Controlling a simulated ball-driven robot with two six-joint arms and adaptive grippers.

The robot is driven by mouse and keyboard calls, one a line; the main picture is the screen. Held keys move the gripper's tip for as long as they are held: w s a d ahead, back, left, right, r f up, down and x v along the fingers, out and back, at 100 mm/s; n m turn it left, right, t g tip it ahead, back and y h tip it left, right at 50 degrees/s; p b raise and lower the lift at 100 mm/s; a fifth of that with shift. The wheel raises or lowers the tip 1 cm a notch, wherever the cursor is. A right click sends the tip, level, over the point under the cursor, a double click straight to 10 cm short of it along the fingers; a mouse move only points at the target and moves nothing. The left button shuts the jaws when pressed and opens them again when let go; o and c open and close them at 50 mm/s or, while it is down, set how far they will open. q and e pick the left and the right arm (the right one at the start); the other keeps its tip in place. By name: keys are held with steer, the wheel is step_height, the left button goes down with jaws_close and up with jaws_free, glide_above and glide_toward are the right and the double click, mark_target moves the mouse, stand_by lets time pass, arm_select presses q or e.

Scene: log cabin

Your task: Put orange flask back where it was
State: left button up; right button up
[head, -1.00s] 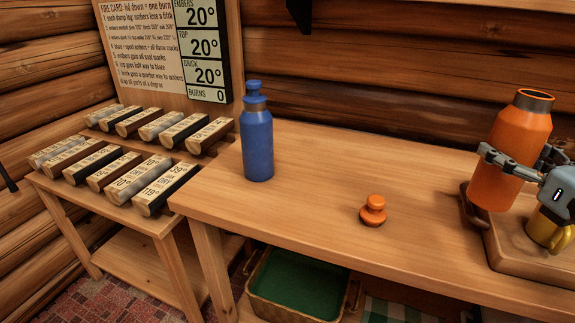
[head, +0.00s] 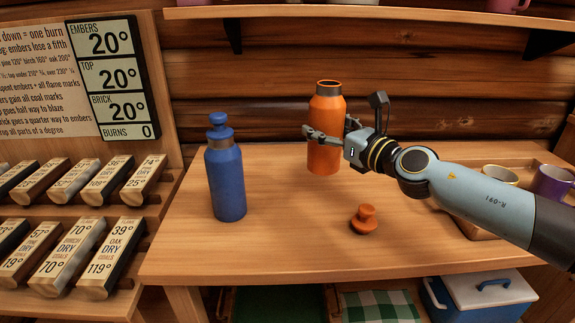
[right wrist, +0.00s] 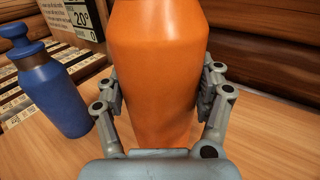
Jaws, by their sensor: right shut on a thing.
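The orange flask (head: 325,140) is upright, without its stopper, over the back of the table. My right gripper (head: 334,138) is shut on it around the body, one finger on each side. In the right wrist view the flask (right wrist: 155,75) fills the middle between the fingers. I cannot tell for sure whether its base touches the tabletop. The orange stopper (head: 365,219) lies on the table in front of the flask, to its right. My left gripper is not in view.
A blue flask (head: 226,175) with its stopper on stands to the left. A wooden tray (head: 468,226) with a mug (head: 499,175) and a purple mug (head: 552,183) is at the right, partly behind my arm. Labelled logs fill a rack (head: 125,298) at the left. A shelf (head: 400,12) hangs above.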

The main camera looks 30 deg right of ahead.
steer(key=w+a+f+b, duration=0.1)
steer(key=f+b, duration=0.1)
steer(key=w+a+f+b, duration=0.2)
steer(key=f, duration=0.1)
steer(key=w+a+f+b, duration=0.1)
steer(key=a+f+b, duration=0.1)
steer(key=f, duration=0.1)
steer(key=shift+w+f, duration=0.1)
steer(key=shift+w, duration=0.2)
steer(key=shift+r, duration=0.2)
steer(key=shift+d+f, duration=0.1)
steer(key=o, duration=1.7)
steer(key=shift+f, duration=0.1)
steer(key=shift+o, duration=0.2)
